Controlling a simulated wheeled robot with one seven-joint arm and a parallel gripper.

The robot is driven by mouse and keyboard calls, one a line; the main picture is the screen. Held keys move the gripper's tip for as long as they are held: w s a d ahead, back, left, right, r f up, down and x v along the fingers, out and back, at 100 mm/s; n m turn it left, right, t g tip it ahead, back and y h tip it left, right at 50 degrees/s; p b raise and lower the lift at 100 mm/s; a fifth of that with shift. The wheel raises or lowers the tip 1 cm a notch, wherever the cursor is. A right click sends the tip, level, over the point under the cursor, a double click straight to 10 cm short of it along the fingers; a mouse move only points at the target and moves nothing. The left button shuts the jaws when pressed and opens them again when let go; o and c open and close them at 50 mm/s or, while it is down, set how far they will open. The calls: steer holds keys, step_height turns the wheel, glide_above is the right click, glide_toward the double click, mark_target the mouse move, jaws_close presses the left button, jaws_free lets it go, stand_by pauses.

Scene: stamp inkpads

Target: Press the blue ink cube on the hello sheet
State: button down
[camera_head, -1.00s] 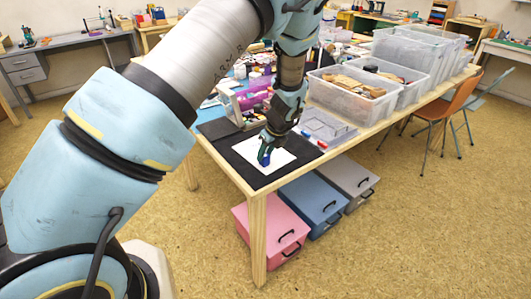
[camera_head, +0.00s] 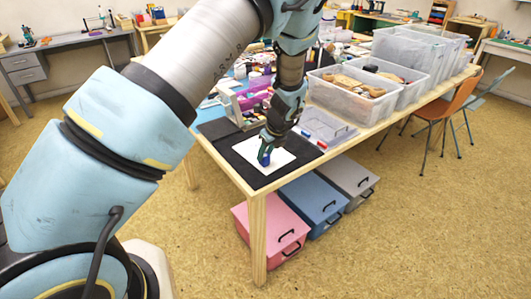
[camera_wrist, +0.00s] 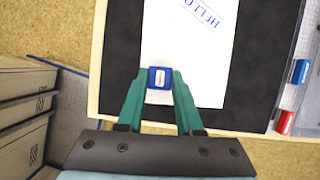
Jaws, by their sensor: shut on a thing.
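The blue ink cube (camera_wrist: 160,78) is between the fingertips of my gripper (camera_wrist: 159,83), which is shut on it, in the wrist view. In the head view the cube (camera_head: 266,160) shows as a small blue patch below my gripper (camera_head: 266,152). The white sheet (camera_wrist: 207,70) lies on a black mat (camera_wrist: 257,70), with HELLO in blue letters (camera_wrist: 199,12) near its far end. The cube is over the near left part of the sheet, apart from the letters. I cannot tell whether its underside touches the paper.
A blue block (camera_wrist: 300,72) and a red block (camera_wrist: 286,122) stand right of the mat by a clear tray (camera_head: 326,126). The wooden table's edge (camera_wrist: 96,60) is close on the left. Plastic bins (camera_head: 352,92) stand farther back. Pink, blue and grey boxes (camera_head: 270,236) are below.

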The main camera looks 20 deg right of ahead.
steer(key=shift+r, duration=0.45)
steer(key=shift+r+p, duration=2.3)
steer(key=shift+r, duration=0.5)
steer(key=shift+f, duration=0.1)
